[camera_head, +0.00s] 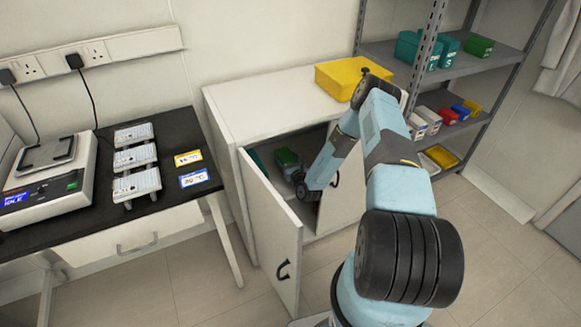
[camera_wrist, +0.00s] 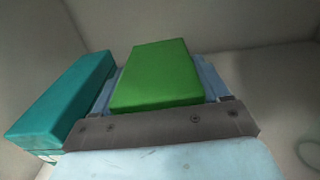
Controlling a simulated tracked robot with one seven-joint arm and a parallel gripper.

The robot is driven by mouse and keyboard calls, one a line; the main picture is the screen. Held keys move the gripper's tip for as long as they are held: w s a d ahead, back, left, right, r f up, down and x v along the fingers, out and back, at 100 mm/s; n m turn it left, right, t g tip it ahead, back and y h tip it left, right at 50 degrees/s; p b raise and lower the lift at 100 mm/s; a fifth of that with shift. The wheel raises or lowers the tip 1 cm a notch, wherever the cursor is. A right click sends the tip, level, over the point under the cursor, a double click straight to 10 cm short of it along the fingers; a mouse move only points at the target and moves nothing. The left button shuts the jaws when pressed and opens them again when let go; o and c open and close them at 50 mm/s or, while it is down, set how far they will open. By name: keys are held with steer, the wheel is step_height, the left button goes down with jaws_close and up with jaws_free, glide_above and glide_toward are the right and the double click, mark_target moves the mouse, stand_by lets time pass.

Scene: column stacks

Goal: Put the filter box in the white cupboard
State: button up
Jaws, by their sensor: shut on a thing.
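The white cupboard (camera_head: 225,120) stands against the wall with its left door (camera_head: 275,240) swung open. My arm reaches in through the opening. My gripper (camera_head: 290,168) is inside, shut on a green box (camera_head: 287,156), which I take to be the filter box. In the wrist view the green box (camera_wrist: 158,75) lies between the two fingers of my gripper (camera_wrist: 160,82). A teal box (camera_wrist: 62,105) lies beside it on the left, close to the left finger. The underside of the green box is hidden, so I cannot tell if it touches the cupboard floor.
A yellow bin (camera_head: 340,78) sits on the cupboard top. A metal shelf (camera_head: 455,75) with teal, green and small coloured boxes stands at right. A black-topped bench (camera_head: 100,215) with a scale (camera_head: 45,175) is at left. Inside, free room shows right of the green box.

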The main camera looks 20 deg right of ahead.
steer(key=f, duration=0.2)
steer(key=shift+d+f, duration=0.25)
steer(key=shift+f, duration=1.85)
steer(key=o, duration=1.1)
steer(key=shift+f, duration=0.1)
steer(key=s+d, duration=0.2)
steer(key=s, duration=1)
steer(key=shift+d, duration=0.2)
